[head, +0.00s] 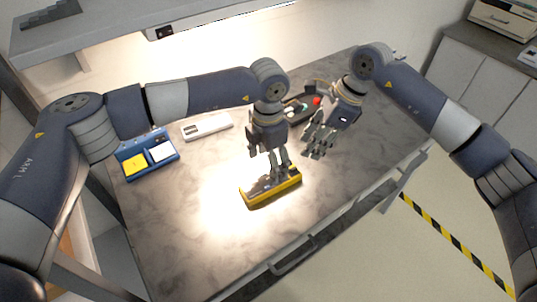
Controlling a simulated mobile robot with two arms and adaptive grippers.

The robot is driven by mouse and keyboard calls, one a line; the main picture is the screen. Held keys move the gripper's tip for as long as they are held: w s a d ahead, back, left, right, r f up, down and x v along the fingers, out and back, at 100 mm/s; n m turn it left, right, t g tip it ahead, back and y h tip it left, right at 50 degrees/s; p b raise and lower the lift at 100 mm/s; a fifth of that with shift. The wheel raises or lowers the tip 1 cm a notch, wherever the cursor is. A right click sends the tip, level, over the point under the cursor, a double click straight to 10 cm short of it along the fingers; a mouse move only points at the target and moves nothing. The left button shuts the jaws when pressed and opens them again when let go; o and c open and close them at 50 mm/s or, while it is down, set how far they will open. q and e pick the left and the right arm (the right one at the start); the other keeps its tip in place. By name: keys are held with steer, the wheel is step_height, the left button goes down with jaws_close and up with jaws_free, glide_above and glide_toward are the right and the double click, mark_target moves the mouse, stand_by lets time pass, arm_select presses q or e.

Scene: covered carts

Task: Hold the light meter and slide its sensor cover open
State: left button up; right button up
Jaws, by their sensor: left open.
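The light meter (272,194) appears to be the yellow-edged device with a grey top, lying on the grey marbled cart top near its front. My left gripper (275,175) points down right over it, with its fingers at the device's upper side. The gripper is open, and I cannot tell whether its fingers touch the meter. The fingers hide part of the meter's top, and the sensor cover cannot be made out. My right gripper (315,142) hangs over the cart to the right and behind the meter, apart from it. Its fingers look spread, with nothing between them.
A blue tray (161,135) with yellow and white pads stands at the left. A white device (207,126) lies behind. A dark tray (297,108) with small coloured items is partly hidden behind my grippers. The cart's front handle (292,255) is near. The front right top is clear.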

mark_target(268, 181)
arm_select(q)
step_height(268, 181, down, 8)
steer(key=shift+f, duration=0.15)
stand_by(0.3)
